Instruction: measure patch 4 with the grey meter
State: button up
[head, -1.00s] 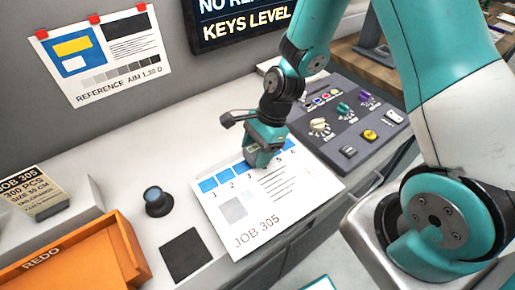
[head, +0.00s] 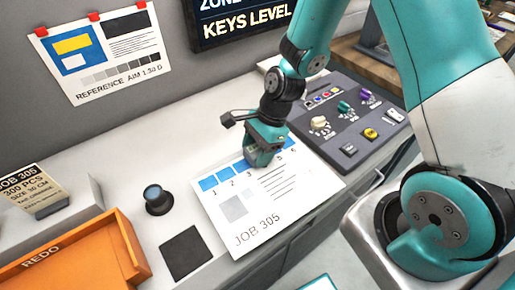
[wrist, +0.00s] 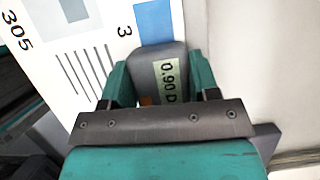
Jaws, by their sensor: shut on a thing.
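My gripper (head: 262,155) is shut on the grey meter (wrist: 170,62), held between its two teal fingers in the wrist view. The meter's display (wrist: 168,82) reads 0.90 D. The meter sits at the patch row of the white JOB 305 sheet (head: 262,228), just past blue patch 3 (wrist: 155,22). Patch 4 is hidden under the meter and gripper. In the head view, patch 1 (head: 208,184) and patch 2 (head: 226,176) lie uncovered to the left; labels 5 and 6 show to the right. I cannot tell whether the meter touches the sheet.
A dark control panel (head: 345,118) with knobs and buttons stands right of the sheet. A black cylinder (head: 157,203), a black square (head: 186,253) and an orange REDO tray (head: 118,247) lie to the left. A wall screen (head: 240,25) and a reference chart (head: 100,52) hang behind.

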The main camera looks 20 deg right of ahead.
jog(key=shift+r, duration=0.1)
jog(key=shift+r+p, duration=1.45)
jog(key=shift+p, duration=0.15)
dwell(0.4)
